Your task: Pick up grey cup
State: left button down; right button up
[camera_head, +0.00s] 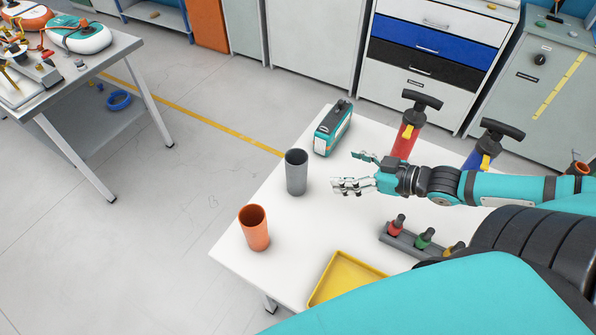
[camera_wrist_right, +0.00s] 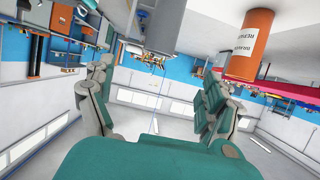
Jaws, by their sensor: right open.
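The grey cup (camera_head: 296,172) stands upright on the white table (camera_head: 292,224), near its left edge. My right gripper (camera_head: 352,172) is just to the right of the cup in the head view, with its fingers spread and pointing left at it. A gap shows between fingers and cup, and nothing is between the fingers. In the right wrist view, the open fingers (camera_wrist_right: 155,105) frame the far room. A grey shape shows at the top there, but I cannot tell whether it is the cup. My left gripper is not in view.
An orange cup (camera_head: 254,228) stands nearer on the table; it also shows in the wrist view (camera_wrist_right: 249,45). A teal box (camera_head: 332,128) is behind the grey cup. A yellow tray (camera_head: 345,277), red pump (camera_head: 405,139) and rack (camera_head: 411,241) surround my right arm.

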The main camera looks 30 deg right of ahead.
jog(key=b, duration=0.3)
send_near(287, 158)
jog(key=shift+d+f, duration=0.15)
jog(key=shift+f, duration=0.2)
jog(key=shift+x, duration=0.9)
jog(key=shift+w, duration=0.3)
jog(key=x, duration=0.2)
jog(key=p+x, duration=0.1)
jog(key=x, duration=0.1)
jog(key=shift+w+r, duration=0.1)
jog(key=shift+r, duration=0.1)
jog(key=shift+w+a+f, duration=0.2)
jog(key=shift+w+a, duration=0.05)
jog(key=shift+a, duration=0.05)
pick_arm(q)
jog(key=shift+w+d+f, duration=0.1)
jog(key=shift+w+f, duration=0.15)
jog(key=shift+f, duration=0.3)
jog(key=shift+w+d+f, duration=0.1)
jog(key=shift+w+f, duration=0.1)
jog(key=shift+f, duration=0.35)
pick_arm(e)
jog(key=shift+s, duration=0.1)
jog(key=c, duration=1.2)
